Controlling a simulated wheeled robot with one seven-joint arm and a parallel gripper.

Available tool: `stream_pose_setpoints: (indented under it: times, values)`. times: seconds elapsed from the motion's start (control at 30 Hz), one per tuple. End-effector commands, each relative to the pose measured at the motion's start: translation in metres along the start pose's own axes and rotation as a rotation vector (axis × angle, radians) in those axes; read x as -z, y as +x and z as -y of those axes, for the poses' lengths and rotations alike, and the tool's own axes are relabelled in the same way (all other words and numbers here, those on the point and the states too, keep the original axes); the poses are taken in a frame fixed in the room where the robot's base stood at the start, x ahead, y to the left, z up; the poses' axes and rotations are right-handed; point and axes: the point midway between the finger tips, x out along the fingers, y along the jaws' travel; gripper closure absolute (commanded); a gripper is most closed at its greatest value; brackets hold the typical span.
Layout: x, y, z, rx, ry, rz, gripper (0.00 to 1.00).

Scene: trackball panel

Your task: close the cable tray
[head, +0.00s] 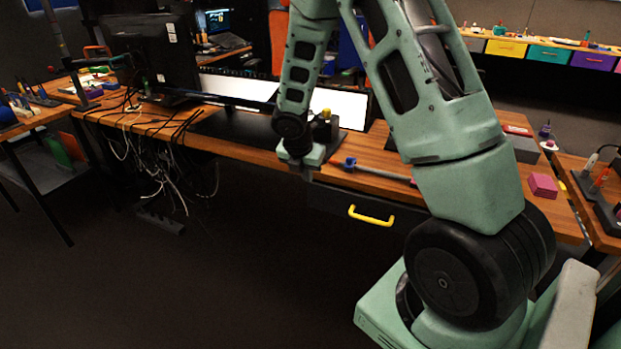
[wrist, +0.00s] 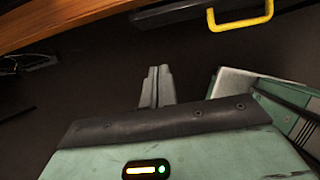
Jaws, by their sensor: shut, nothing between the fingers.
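A dark drawer-like front (head: 330,200) with a yellow handle (head: 371,215) sits under the front edge of the wooden desk. I cannot tell whether this is the cable tray or how far out it stands. In the wrist view the yellow handle (wrist: 240,22) shows at the top right, beside the dark front (wrist: 170,14). My gripper (wrist: 157,72) is shut and empty, with its fingers together, below and left of the handle and apart from it. In the head view my gripper (head: 308,172) is small and dark near the desk edge, left of the handle.
Loose cables (head: 165,160) hang under the desk's left part, above a dark power strip (head: 160,220) on the floor. A monitor (head: 150,55), a blue-ended tool (head: 350,163) and a pink block (head: 543,186) are on the desk (head: 380,182). The floor in front is clear.

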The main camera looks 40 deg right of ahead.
Motion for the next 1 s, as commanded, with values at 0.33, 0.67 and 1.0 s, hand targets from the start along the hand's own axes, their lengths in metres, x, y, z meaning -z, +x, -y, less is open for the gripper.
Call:
stream_pose_setpoints:
  times: [0.33, 0.67, 1.0]
  values:
    - [-0.016, -0.007, 0.001, 0.001, 0.003, -0.12, 1.0]
    - [-0.008, 0.039, 0.001, 0.002, 0.0, -0.128, 1.0]
    - [-0.009, 0.099, 0.001, -0.001, 0.006, -0.124, 1.0]
